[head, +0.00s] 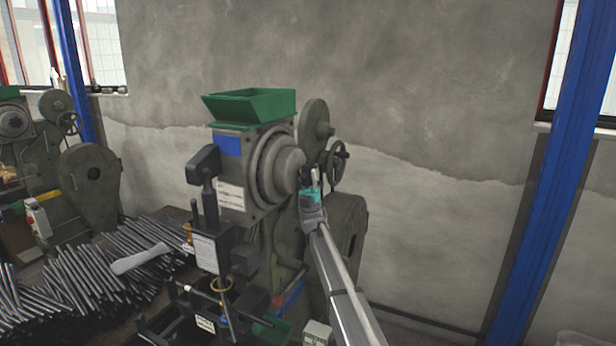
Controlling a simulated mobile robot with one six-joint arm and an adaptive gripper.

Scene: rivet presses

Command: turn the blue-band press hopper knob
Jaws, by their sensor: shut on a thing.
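The blue-band press (262,185) stands in the middle, a grey-green machine with a blue patch (228,145) on its front upper corner. A green hopper (252,105) sits on its top. My gripper (312,180), with teal parts, reaches up from the lower right to the press's right side, beside the stepped round hub (284,166). Its fingers are shut on a small part there, apparently the knob, which the fingers mostly hide. A handwheel (337,172) with a dark handle is just behind and right of the gripper.
A second press (92,185) stands at the left. Several dark metal rods (85,275) lie piled on the bench, with a pale grey piece (140,258) on top. A blue post (540,190) stands at the right. The wall (430,110) behind is bare.

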